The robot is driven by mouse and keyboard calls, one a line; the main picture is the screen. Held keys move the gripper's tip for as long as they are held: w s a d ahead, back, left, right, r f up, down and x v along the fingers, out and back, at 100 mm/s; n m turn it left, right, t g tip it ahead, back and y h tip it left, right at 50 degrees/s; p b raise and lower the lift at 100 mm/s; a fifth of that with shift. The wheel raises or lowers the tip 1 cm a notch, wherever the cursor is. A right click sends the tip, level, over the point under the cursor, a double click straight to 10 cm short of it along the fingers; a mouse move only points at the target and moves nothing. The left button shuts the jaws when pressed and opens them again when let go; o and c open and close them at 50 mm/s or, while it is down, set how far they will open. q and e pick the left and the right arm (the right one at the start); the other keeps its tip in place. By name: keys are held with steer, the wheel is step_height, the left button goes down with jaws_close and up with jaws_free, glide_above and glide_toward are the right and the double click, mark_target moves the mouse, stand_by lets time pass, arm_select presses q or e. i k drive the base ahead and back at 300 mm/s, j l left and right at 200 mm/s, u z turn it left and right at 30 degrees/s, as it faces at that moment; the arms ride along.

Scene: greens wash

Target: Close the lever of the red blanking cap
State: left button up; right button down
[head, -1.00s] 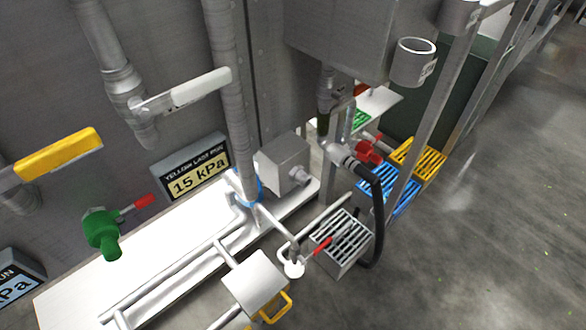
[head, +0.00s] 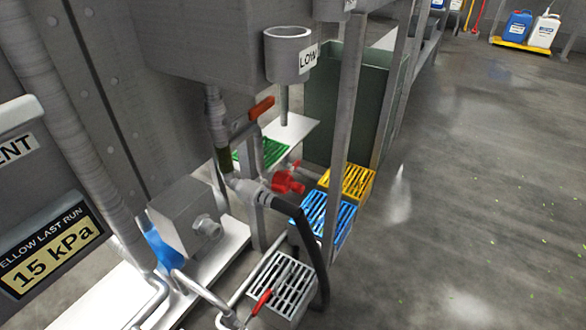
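A red fitting (head: 288,182), which looks like the red blanking cap, shows near the middle of the head view. It is beside the metal coupling (head: 247,190) of a black hose. A small red arm sticks up at its upper right; it is too small to tell whether this lever is open or closed. I cannot tell whether the cap touches the coupling. Neither of my grippers is in view.
The black hose (head: 313,250) curves down just in front of the cap. A steel post (head: 346,130) stands to its right. Blue (head: 325,218), yellow (head: 347,181) and grey (head: 283,284) grated boxes stand below. An orange-red valve lever (head: 261,108) is above. The floor at right is open.

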mark_target(298, 162)
steer(key=i+l+u, duration=0.7)
steer(key=l+u, duration=0.15)
steer(key=i+l+u, duration=0.2)
steer(key=l+u, duration=0.25)
steer(key=l, duration=0.2)
steer(key=i+l+u, duration=0.1)
steer(key=l+u, duration=0.35)
steer(key=l, duration=0.2)
steer(key=l+u, duration=0.4)
steer(key=l, duration=0.25)
steer(key=k+l+u, duration=0.1)
steer(key=l+u, duration=0.35)
steer(key=l, duration=0.25)
